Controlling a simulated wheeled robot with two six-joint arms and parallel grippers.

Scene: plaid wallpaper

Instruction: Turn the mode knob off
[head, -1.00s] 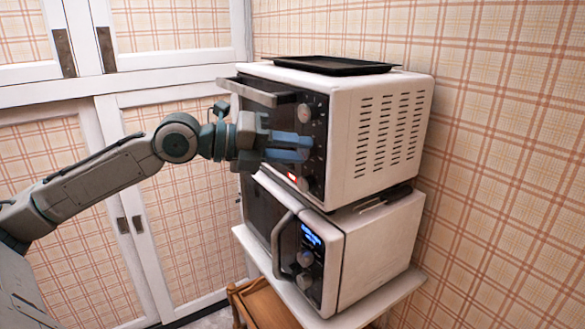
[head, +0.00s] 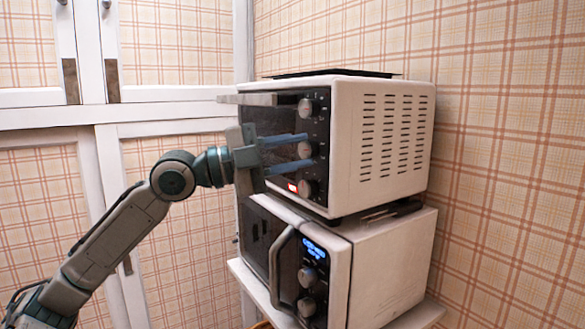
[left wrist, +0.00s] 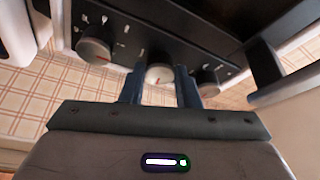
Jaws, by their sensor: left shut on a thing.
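The white toaster oven (head: 385,150) has a black front panel with three round knobs in a column. The upper knob (head: 305,107) and the lower knob (head: 306,188) are free. My left gripper (head: 308,150) reaches in from the left, its two blue fingers above and below the middle knob (head: 304,150), and is shut on it. Which knob is the mode knob cannot be read from the labels. My right gripper is not in view.
A microwave (head: 390,265) stands under the oven on a white shelf (head: 420,315). A dark tray (head: 335,73) lies on top of the oven. The oven door handle (head: 250,99) juts out above my gripper. White cabinets with plaid panels (head: 170,55) stand to the left.

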